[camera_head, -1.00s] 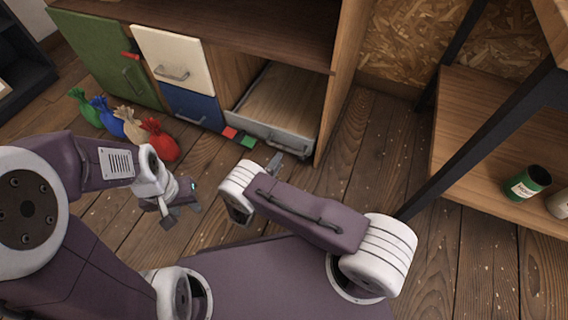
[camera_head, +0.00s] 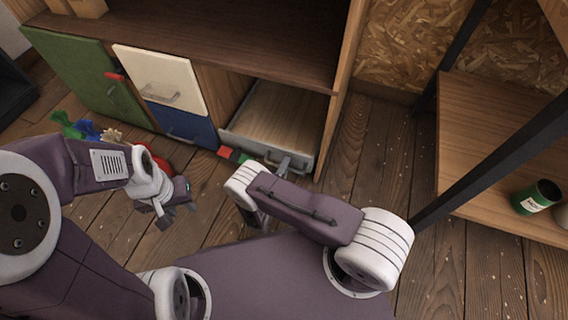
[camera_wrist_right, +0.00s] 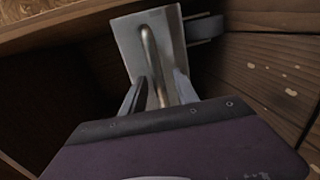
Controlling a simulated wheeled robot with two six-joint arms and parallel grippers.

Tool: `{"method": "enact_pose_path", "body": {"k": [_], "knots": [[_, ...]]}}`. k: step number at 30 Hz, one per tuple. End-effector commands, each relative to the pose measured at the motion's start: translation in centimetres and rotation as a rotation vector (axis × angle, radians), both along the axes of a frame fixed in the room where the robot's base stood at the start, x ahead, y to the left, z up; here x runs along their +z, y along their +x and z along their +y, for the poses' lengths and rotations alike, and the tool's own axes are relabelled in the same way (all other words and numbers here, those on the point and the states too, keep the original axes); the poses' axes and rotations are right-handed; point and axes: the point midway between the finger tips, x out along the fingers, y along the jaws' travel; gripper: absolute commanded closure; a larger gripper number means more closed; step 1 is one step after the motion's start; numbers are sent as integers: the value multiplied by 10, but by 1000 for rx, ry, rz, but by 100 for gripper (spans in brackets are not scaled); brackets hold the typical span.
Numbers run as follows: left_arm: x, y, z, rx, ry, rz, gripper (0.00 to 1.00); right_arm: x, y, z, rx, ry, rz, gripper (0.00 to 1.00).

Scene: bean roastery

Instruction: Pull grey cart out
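The grey cart (camera_head: 312,160) stands low in the right bay of the cabinet, with a grey front and a wooden inside. In the right wrist view its grey front (camera_wrist_right: 178,32) carries a metal bar handle (camera_wrist_right: 148,45). My right gripper (camera_head: 285,168) is at the cart's front, partly hidden by my arm. In the wrist view my right gripper (camera_wrist_right: 160,92) is open, its fingers apart on either side of the handle. My left gripper (camera_head: 175,212) is open and empty above the floor, left of the cart.
The cabinet has a green door (camera_head: 85,75), a cream drawer (camera_head: 160,75) and a blue drawer (camera_head: 182,125). Several coloured sacks, including a green one (camera_head: 68,124), stand at the left, partly behind my arm. A shelf (camera_head: 490,130) with a green can (camera_head: 536,197) is at right.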

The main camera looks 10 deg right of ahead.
Motion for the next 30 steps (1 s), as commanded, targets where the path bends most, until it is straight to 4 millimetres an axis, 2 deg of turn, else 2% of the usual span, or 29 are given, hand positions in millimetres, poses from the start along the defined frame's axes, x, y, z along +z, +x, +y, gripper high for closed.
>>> {"method": "enact_pose_path", "body": {"k": [2, 5, 6, 30], "knots": [[0, 0, 0, 0, 0, 0, 64, 0, 0, 0, 0, 0, 0, 67], [0, 0, 0, 0, 0, 0, 64, 0, 0, 0, 0, 0, 0, 94], [0, 0, 0, 0, 0, 0, 64, 0, 0, 0, 0, 0, 0, 100], [0, 0, 0, 0, 0, 0, 64, 0, 0, 0, 0, 0, 1, 100]]}}
